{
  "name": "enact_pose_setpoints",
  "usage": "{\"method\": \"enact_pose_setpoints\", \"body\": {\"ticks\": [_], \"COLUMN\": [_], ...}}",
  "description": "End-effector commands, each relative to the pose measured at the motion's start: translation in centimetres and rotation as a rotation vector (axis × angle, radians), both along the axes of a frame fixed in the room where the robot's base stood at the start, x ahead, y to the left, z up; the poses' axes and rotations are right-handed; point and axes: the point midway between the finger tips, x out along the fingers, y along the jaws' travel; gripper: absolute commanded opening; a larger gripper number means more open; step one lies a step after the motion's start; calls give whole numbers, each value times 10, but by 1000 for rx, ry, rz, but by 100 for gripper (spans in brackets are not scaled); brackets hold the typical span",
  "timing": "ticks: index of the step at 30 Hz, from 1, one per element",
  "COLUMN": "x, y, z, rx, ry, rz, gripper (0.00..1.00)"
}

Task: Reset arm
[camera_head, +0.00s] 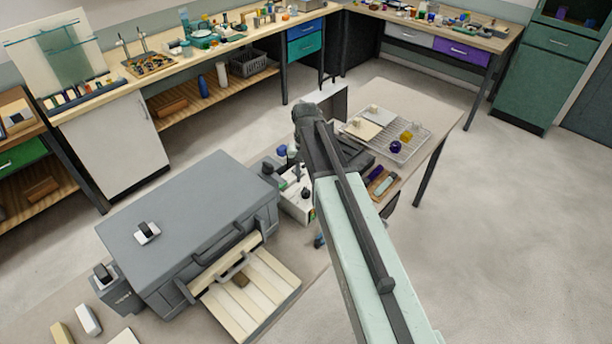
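My arm, with a mint-green link and a dark bar along it, reaches from the lower right edge up to the middle of the picture. Its dark far end (306,118) is above the near side of the small table. I cannot make out two fingertips there, so whether my gripper is open or shut does not show. No held object is visible. The arm hides part of the table and the things behind it.
A grey case-like machine (180,220) with an open cream flap (255,290) stands lower left. A wire rack (405,148) with a purple and a yellow item is on the small table. Cluttered benches (160,85) line the walls. The floor at right (510,230) is clear.

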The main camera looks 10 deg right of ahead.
Motion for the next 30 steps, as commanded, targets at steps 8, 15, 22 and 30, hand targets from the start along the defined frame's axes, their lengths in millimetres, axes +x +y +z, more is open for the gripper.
{"method": "enact_pose_setpoints", "body": {"ticks": [8,15,22,30], "x": [1,1,-49,-138], "y": [0,0,-6,-10], "z": [29,21,-42,-67], "rx": [0,0,0,0], "ry": [-1,-1,0,1], "rz": [-1,0,2,112], "gripper": [33,33,33,33]}}
